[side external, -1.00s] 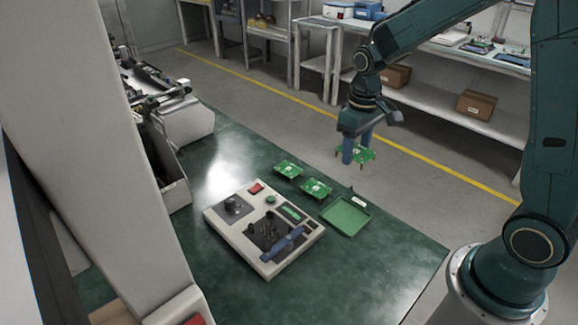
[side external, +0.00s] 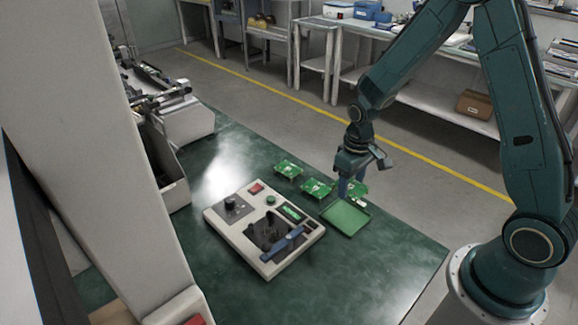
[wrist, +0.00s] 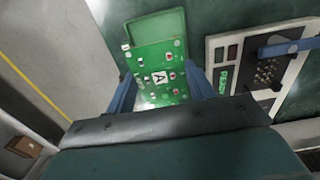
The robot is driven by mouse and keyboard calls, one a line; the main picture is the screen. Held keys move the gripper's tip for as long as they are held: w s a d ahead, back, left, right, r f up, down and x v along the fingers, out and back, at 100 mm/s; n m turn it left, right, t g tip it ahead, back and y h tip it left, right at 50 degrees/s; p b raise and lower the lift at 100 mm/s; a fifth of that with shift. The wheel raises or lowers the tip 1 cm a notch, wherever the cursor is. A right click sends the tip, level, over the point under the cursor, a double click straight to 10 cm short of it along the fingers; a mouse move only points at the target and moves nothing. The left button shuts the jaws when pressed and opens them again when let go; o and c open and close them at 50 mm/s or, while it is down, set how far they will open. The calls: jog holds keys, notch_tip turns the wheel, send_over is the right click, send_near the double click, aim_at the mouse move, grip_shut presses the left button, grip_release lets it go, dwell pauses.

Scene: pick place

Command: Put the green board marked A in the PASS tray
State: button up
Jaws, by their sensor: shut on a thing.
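The green board marked A (wrist: 176,82) is held between the blue fingers of my gripper (wrist: 162,92) in the wrist view. In the side view this board (side external: 359,187) is partly hidden by my gripper (side external: 350,187), just above the back edge of the shallow green tray (side external: 345,217). The tray looks empty and also shows past the board in the wrist view (wrist: 158,27). A small white label sits at its back edge, too small to read. I cannot tell whether the board touches anything below.
Two other green boards (side external: 289,168) (side external: 316,187) lie left of my gripper, one close by. A pale test fixture (side external: 222,222) with a blue lever (side external: 283,244) stands left of the tray. A grey bin (side external: 172,187) is farther left. The table's right front is clear.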

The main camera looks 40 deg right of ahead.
aim_at(351, 186)
jog(key=shift+f, duration=2.65)
jog(key=shift+f, duration=1.95)
jog(key=shift+f, duration=0.15)
jog(key=o, duration=0.6)
jog(key=shift+c, duration=0.2)
jog(key=shift+r, duration=0.2)
jog(key=shift+r, duration=6)
jog(key=shift+r, duration=0.1)
